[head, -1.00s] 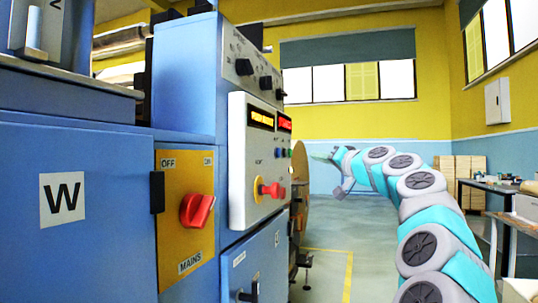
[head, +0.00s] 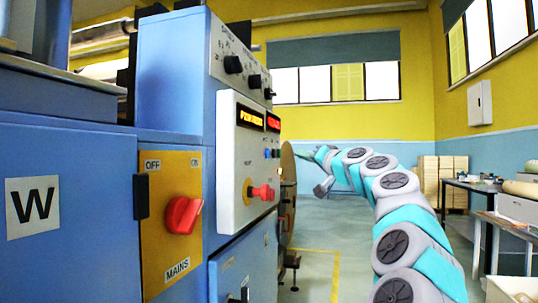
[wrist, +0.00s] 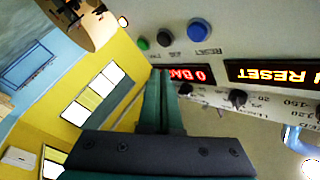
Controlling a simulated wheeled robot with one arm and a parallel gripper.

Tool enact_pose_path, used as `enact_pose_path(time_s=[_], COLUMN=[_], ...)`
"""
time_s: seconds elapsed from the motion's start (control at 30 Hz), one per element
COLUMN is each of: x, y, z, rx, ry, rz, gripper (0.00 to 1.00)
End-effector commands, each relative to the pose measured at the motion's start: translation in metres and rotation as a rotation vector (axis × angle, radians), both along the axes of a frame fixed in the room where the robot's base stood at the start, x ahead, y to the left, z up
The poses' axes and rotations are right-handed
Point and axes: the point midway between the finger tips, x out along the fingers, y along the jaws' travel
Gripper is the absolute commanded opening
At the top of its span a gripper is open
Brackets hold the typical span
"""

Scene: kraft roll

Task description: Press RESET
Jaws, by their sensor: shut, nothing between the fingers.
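The RESET button is a round blue button (wrist: 200,30) on the grey control panel in the wrist view, with its label beside it. A smaller dark button (wrist: 164,37) and a green button (wrist: 143,43) sit in the same row. In the head view the blue button (head: 268,154) is small on the panel's right part. My gripper (wrist: 160,76) is shut and empty, its teal fingers together. The fingertips show below the button row, apart from the blue button in the picture; the exact gap is unclear. In the head view my gripper (head: 303,154) is right of the panel.
A red display (wrist: 190,75) and an amber display reading RESET (wrist: 275,75) are lit, with black knobs (wrist: 238,98) close by. A red MAINS switch (head: 183,215) and a red knob on a yellow ring (head: 258,192) stick out.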

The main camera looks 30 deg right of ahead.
Motion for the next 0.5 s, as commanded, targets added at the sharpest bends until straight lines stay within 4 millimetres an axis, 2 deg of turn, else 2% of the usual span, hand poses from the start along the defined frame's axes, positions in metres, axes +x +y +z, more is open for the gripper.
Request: enact_pose_path(time_s=[0.3, 0.5], x=[0.032, 0.045], y=[0.028, 0.039], z=[0.0, 0.0], rx=[-0.001, -0.001], ry=[0.0, -0.001], rz=[0.001, -0.001], gripper=[0.0, 0.0])
